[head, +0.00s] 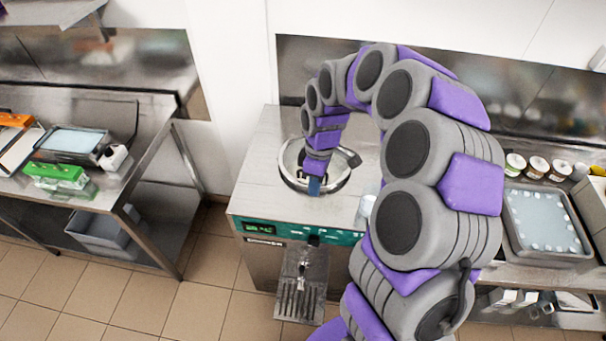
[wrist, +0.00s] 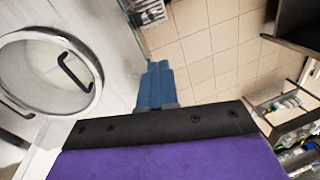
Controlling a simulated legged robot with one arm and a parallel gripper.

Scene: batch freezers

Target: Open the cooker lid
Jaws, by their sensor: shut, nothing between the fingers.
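The cooker lid (head: 338,178) is a round, see-through cover with a metal rim, lying shut on top of the steel machine (head: 262,170). In the wrist view the lid (wrist: 30,75) is at the left, with a bent black handle (wrist: 75,72) on it. My gripper (head: 314,190) shows blue fingers in front of the lid's near part in the head view. In the wrist view my gripper (wrist: 158,75) is shut and empty, to the right of the lid and apart from the handle. My arm hides part of the machine's right side.
A teal control panel (head: 343,237) and a spout with a drip tray (head: 300,298) are on the machine's front. A steel table (head: 150,135) with trays stands at the left. A counter with a pan (head: 540,225) and several jars is at the right. Tiled floor lies in front.

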